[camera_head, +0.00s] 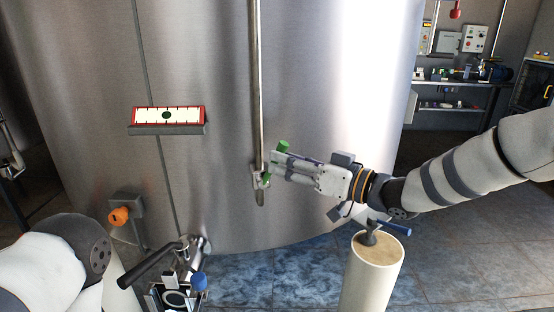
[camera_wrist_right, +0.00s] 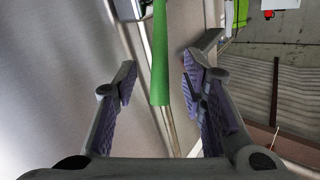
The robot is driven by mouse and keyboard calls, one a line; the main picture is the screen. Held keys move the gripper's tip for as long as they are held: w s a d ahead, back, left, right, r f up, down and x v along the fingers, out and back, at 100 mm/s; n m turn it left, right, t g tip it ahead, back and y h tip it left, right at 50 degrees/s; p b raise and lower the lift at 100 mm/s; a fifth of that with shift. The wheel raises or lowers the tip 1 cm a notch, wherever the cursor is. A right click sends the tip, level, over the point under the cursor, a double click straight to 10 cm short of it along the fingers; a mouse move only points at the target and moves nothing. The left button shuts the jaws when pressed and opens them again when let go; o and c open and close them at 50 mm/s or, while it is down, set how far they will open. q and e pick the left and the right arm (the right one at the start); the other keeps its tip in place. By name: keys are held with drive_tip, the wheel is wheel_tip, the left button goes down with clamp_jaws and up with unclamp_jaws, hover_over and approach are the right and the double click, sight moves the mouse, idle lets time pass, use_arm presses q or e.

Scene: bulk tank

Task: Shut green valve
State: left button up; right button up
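The green valve handle (camera_head: 283,146) is on a fitting at the lower end of a thin vertical pipe on the steel tank. More green shows lower down, by the pipe. My right gripper (camera_head: 276,163) is at this handle, fingers pointing left. In the right wrist view the green handle (camera_wrist_right: 160,55) is a long bar between the two spread fingers, with gaps on both sides. The right gripper is open and holds nothing. My left arm (camera_head: 60,265) is at the lower left; whether its gripper is open or shut I cannot tell.
A red-framed gauge plate (camera_head: 167,115) is on the tank (camera_head: 215,60). An orange knob (camera_head: 119,215) is at the lower left. A blue knob (camera_head: 198,281) is near a metal outlet (camera_head: 192,247). A pale cylinder (camera_head: 371,278) stands below my right arm. A workbench is at the back right.

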drive_tip(key=shift+x, duration=1.6)
drive_tip(key=shift+c, duration=0.6)
clamp_jaws()
drive_tip(key=shift+d+f, duration=0.1)
drive_tip(key=shift+f, duration=0.05)
